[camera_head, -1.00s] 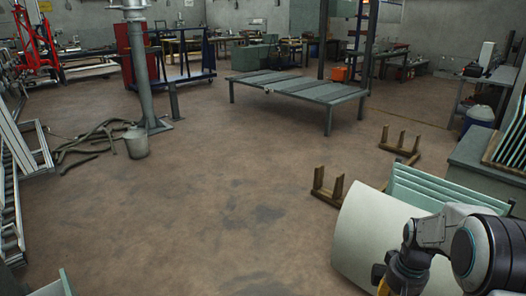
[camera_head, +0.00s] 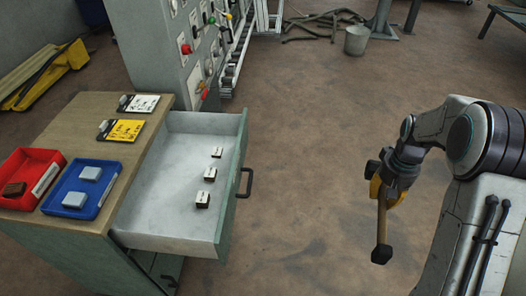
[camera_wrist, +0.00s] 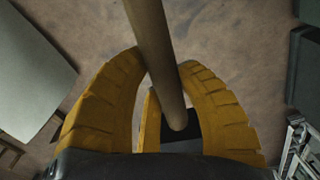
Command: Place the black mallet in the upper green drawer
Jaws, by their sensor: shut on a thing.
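My gripper (camera_head: 386,190), with yellow fingers, is shut on the wooden handle of the black mallet (camera_head: 382,254). The mallet hangs down with its dark head lowest, above the floor at the right. In the wrist view the handle (camera_wrist: 152,40) runs between the yellow fingers (camera_wrist: 163,68). The upper green drawer (camera_head: 150,210) is pulled open at the left, with a pale interior and a dark handle on its front. Three small dark-and-white blocks (camera_head: 209,174) lie in it. The mallet is to the right of the drawer, well apart from it.
The cabinet's wooden top (camera_head: 97,112) bears a red tray (camera_head: 45,160), a blue tray (camera_head: 75,210) and two cards. A grey control panel (camera_head: 150,45) stands behind the drawer. Bare floor (camera_head: 300,170) lies between the drawer and my arm. A bucket (camera_head: 356,42) stands farther back.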

